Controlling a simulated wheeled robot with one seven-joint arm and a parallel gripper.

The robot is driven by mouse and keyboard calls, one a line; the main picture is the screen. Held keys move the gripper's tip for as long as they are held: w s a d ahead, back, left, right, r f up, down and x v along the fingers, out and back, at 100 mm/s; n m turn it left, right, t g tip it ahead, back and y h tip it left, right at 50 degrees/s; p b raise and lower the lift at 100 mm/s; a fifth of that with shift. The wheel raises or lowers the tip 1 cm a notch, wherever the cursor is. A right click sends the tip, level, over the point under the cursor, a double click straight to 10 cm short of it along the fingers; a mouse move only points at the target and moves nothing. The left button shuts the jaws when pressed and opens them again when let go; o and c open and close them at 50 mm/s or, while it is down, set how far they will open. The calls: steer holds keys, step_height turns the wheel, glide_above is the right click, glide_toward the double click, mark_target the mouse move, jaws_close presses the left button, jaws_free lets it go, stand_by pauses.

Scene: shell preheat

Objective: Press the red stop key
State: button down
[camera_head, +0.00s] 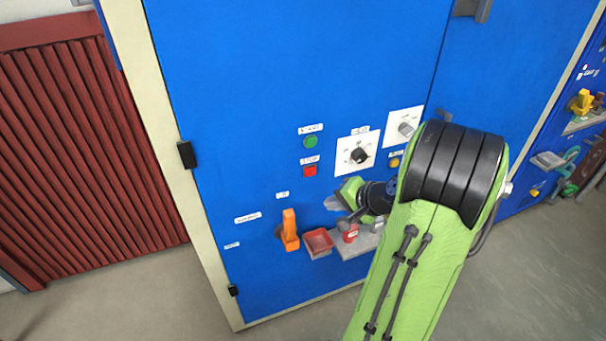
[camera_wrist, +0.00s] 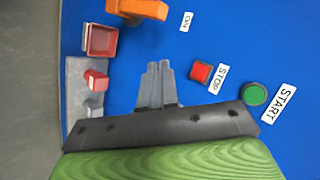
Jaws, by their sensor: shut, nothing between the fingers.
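The red stop key (camera_head: 310,171) is a small red square on the blue cabinet front, below the green start button (camera_head: 310,141). In the wrist view the red stop key (camera_wrist: 201,72) sits beside a label reading STOP, right of my fingertips. The green start button (camera_wrist: 254,94) is farther right there. My gripper (camera_head: 335,203) is in front of the panel, below and right of the red key. Its two grey fingers are together in the wrist view (camera_wrist: 157,68), empty, and apart from the key in the picture. The exact gap to the panel cannot be told.
An orange handle (camera_head: 289,230) sticks out at lower left of my gripper. A red tray (camera_head: 318,242) and a grey shelf (camera_head: 352,250) with a red object (camera_head: 350,233) jut out below. A black rotary knob (camera_head: 359,155) is right of the red key.

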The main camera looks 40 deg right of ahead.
mark_target(310, 171)
steer(key=w+d+p, duration=0.2)
steer(key=w, duration=0.6)
steer(key=shift+w+d+p, duration=0.15)
steer(key=shift+w+p, duration=0.15)
steer(key=shift+p, duration=0.1)
steer(key=shift+w, duration=0.1)
stand_by(1.6)
steer(key=shift+w+d, duration=0.15)
steer(key=shift+w, duration=0.15)
steer(key=shift+w+d+p, duration=0.1)
steer(key=shift+w+p, duration=0.2)
steer(key=shift+w, duration=0.05)
stand_by(0.6)
steer(key=shift+s+a+b, duration=0.25)
steer(key=shift+s+b, duration=0.05)
steer(key=shift+s, duration=0.45)
